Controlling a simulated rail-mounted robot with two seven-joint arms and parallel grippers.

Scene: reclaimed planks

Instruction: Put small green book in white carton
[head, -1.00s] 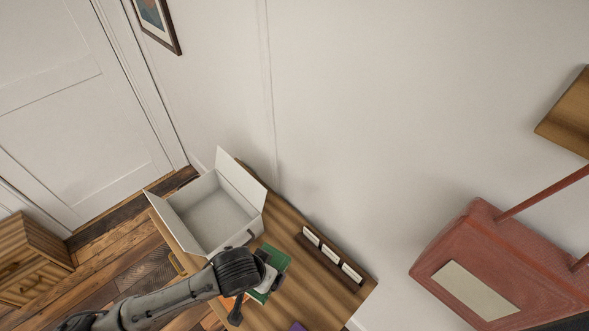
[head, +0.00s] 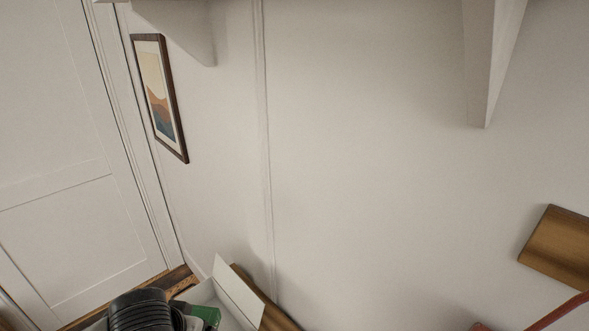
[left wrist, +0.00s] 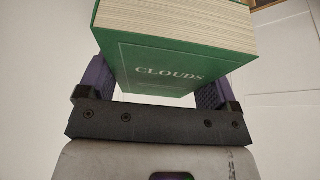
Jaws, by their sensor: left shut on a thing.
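My left gripper (left wrist: 160,97) is shut on a small green book (left wrist: 175,65) with "CLOUDS" on its cover, one finger at each side. In the head view the green book (head: 207,315) shows at the bottom edge, partly hidden by my left wrist. The white carton (head: 238,293) stands at the bottom of the head view with a flap raised. The book overlaps the carton in this view; I cannot tell how high above it the book is. Most of the carton is hidden or out of frame. My right gripper is not in view.
The wooden tabletop (head: 277,316) shows a little to the right of the carton. A framed picture (head: 160,95) hangs on the wall, and a white bracket (head: 490,60) juts out at upper right. A wooden board (head: 558,245) is at right.

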